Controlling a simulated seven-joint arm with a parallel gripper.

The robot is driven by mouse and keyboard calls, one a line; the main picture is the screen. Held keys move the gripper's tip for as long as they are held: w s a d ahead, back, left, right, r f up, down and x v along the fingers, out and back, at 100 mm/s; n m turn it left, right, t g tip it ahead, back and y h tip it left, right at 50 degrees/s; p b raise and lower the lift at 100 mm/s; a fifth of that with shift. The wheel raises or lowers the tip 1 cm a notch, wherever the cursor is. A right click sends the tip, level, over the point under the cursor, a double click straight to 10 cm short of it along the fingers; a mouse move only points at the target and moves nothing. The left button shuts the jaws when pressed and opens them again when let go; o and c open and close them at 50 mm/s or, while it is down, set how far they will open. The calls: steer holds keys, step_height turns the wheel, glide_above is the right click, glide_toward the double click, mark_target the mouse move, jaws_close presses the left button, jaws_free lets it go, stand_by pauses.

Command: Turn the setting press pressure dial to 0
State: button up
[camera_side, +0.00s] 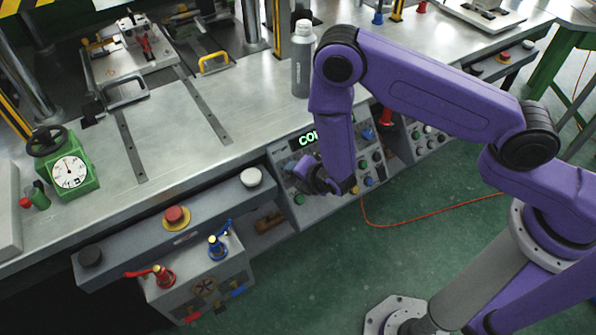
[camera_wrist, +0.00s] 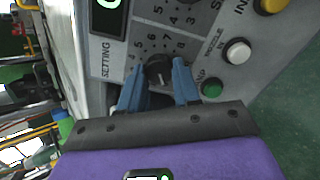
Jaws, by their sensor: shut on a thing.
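The setting press pressure dial (camera_wrist: 158,67) is a small black round knob on the grey control panel, with printed numbers around it and the word SETTING to its left in the wrist view. My gripper (camera_wrist: 159,76) has its two blue fingers on either side of the knob and is shut on it. A small pale mark shows on the knob, but I cannot tell which number it points at. In the side view my gripper (camera_side: 325,187) is at the front panel, and my arm hides the dial.
A green button (camera_wrist: 211,88) and a white button (camera_wrist: 237,51) sit close to the right of the dial. A lit display (camera_wrist: 107,17) is above left. In the side view a grey bottle (camera_side: 301,62) stands on the bench behind my arm.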

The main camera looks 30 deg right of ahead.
steer(key=o, duration=1.1)
steer(key=shift+c, duration=0.2)
steer(key=v, duration=1.7)
steer(key=shift+s, duration=0.2)
steer(key=shift+s, duration=0.1)
